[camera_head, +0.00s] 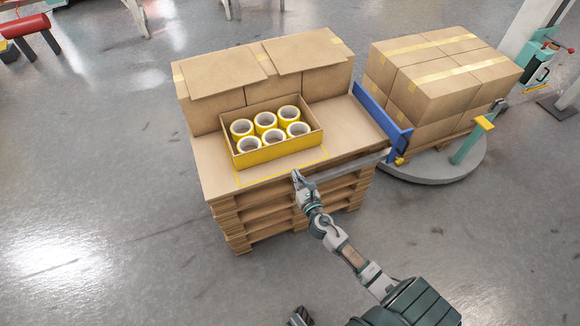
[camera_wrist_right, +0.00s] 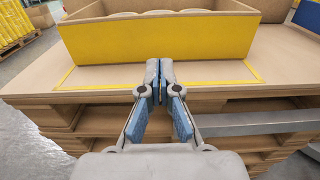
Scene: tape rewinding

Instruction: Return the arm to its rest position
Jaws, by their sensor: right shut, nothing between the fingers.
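My right gripper (camera_head: 297,176) reaches up from the bottom right and is at the front edge of the cardboard-topped pallet stack (camera_head: 222,178). In the right wrist view its two fingertips (camera_wrist_right: 160,68) are together with nothing between them, in front of the box's yellow front wall. The open box (camera_head: 278,153) stands on the stack inside a yellow outline and holds several yellow tape rolls (camera_head: 265,120). A small grey and dark part at the bottom edge looks like my left gripper (camera_head: 300,317); its fingers cannot be made out.
Cardboard boxes (camera_head: 235,80) stand behind the open box. A metal bar (camera_head: 350,167) and a blue panel (camera_head: 383,118) are at the stack's right side. More boxes (camera_head: 440,85) stand on a round grey platform (camera_head: 437,171). The floor (camera_head: 110,190) at left is clear.

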